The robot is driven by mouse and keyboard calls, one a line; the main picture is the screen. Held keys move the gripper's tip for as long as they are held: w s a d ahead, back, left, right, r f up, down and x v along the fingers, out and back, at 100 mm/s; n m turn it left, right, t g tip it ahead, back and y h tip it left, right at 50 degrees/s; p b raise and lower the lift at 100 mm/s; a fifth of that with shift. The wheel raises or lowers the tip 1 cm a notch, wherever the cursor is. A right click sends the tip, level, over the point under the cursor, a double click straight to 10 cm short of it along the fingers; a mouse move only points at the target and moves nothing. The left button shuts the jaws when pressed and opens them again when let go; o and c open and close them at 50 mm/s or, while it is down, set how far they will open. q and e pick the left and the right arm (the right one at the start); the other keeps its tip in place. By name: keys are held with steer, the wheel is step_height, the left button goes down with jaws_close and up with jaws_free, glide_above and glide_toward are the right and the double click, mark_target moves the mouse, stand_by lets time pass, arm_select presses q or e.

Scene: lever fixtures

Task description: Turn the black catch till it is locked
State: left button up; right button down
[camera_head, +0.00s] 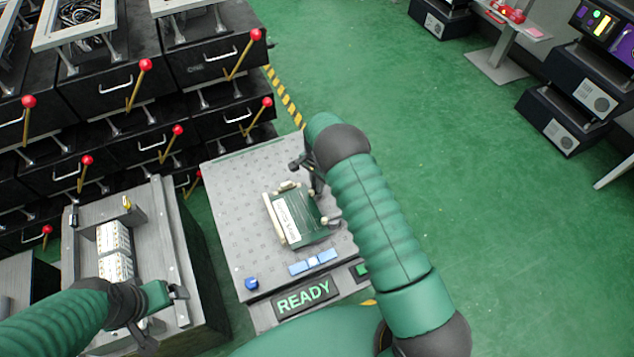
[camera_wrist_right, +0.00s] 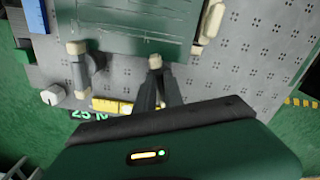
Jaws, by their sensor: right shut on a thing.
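A green board (camera_head: 305,220) with a white label strip lies on a grey perforated plate (camera_head: 232,185), with cream-tipped catches at its edges. In the wrist view the board (camera_wrist_right: 125,30) is at the top. My right gripper (camera_wrist_right: 155,88) is shut at the board's edge on the black catch, whose cream tip (camera_wrist_right: 155,61) shows just beyond the fingers. The fingers hide most of the catch, so its angle is unclear. In the head view my right gripper (camera_head: 312,172) is partly behind my arm. My left gripper (camera_head: 140,325) is low at left, away from the board; its jaws are unclear.
A grey fixture (camera_head: 150,210) stands at left. Black drawer units with red-knobbed levers (camera_head: 145,65) stand behind.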

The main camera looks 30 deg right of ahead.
steer(key=shift+w+r+m, duration=0.15)
steer(key=shift+m, duration=2.05)
steer(key=c, duration=1.4)
jaws_free()
steer(key=shift+c, duration=0.2)
step_height(320, 180, up, 17)
steer(key=p, duration=0.3)
steer(key=shift+f+p, duration=0.2)
steer(key=shift+p, duration=0.1)
